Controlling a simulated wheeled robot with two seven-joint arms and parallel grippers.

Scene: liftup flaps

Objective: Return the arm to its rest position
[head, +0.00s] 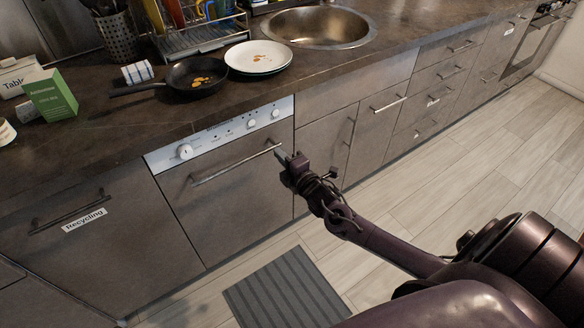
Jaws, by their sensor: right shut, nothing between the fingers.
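My right arm comes in from the lower right. My right gripper (286,160) is shut and empty, in front of the dishwasher (235,190) near the right end of its bar handle (236,164). I cannot tell whether the fingertips touch the handle. The dishwasher door is closed, with a light control panel (222,131) and knobs along its top. My left gripper is not in view.
The counter (340,75) holds a black frying pan (196,77), a white plate (258,58) with food bits, a dish rack, boxes and a sink (318,26). Closed drawers and cabinets run to the right. A grey striped mat (285,293) lies on the wooden floor (455,150).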

